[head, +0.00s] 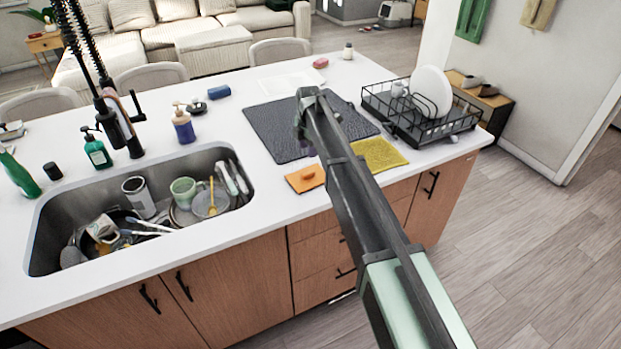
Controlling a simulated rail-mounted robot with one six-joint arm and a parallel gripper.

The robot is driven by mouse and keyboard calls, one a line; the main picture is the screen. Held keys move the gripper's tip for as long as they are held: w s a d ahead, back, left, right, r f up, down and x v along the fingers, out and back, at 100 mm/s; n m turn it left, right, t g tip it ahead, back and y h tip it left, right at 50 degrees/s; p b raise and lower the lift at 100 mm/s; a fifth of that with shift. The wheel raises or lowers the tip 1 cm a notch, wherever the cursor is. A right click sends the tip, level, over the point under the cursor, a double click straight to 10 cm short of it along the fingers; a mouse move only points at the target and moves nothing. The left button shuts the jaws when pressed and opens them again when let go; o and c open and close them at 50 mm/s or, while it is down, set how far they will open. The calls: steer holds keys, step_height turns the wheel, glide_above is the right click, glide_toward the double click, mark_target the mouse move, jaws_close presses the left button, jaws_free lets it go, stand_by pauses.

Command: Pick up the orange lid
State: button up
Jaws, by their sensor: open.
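The orange lid (305,179) is a flat, roughly square piece with a small raised knob. It lies on the white counter near the front edge, just right of the sink and below the dark mat's front edge. My arm reaches in from the lower right, passing to the right of the lid. My gripper (303,138) is at its far end, over the dark mat and beyond the lid in the picture. It is open and apart from the lid; its fingertips are small and partly hidden by the arm.
The dark drying mat (268,125) lies behind the lid, and a yellow cloth (379,154) is to its right. The sink (50,234), left, holds dirty dishes. A black dish rack (440,126) with plates stands at right. A soap bottle (184,127) stands behind the sink.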

mark_target(308, 173)
steer(key=f+b, duration=1)
steer(key=f, duration=0.1)
steer(key=shift+a, duration=0.2)
steer(key=shift+r, duration=0.3)
jaws_close()
steer(key=shift+r+p, duration=0.1)
steer(key=shift+p, duration=0.2)
